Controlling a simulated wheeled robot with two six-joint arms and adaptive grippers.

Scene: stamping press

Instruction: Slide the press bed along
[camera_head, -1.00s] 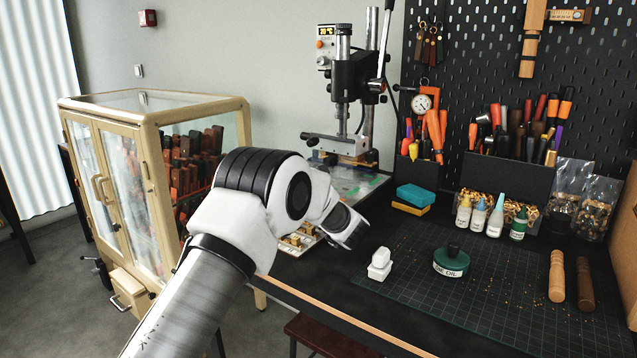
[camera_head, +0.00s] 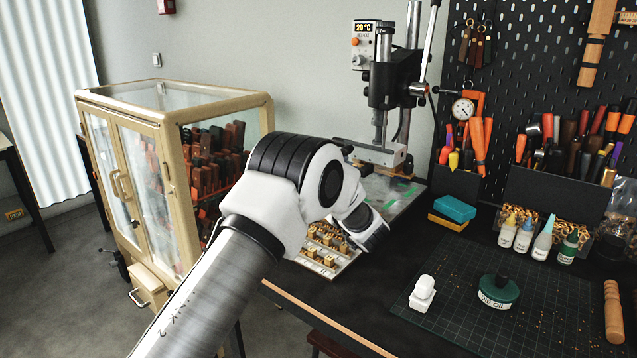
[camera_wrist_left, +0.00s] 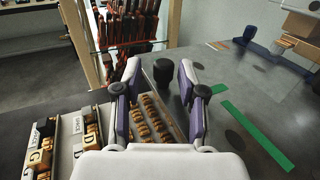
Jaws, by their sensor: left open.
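The press (camera_head: 392,75) stands at the back of the bench in the head view. Its bed (camera_head: 375,154) is a pale block low under the ram, with a dark-ended handle sticking out left. In the left wrist view the handle's dark knob (camera_wrist_left: 248,33) is at the upper right, well right of my fingers. My left gripper (camera_wrist_left: 160,78) is open, with nothing held between its fingers. In the head view my own wrist mostly hides it, in front of and below the press. My right gripper is in neither view.
A glass cabinet (camera_head: 175,150) of tools stands left. Letter stamps (camera_wrist_left: 90,130) in trays lie below my gripper. A dark cylinder (camera_wrist_left: 162,70) shows beyond the fingers. Green strips (camera_wrist_left: 258,138) mark the grey plate. Bottles and a cutting mat (camera_head: 450,320) are at right.

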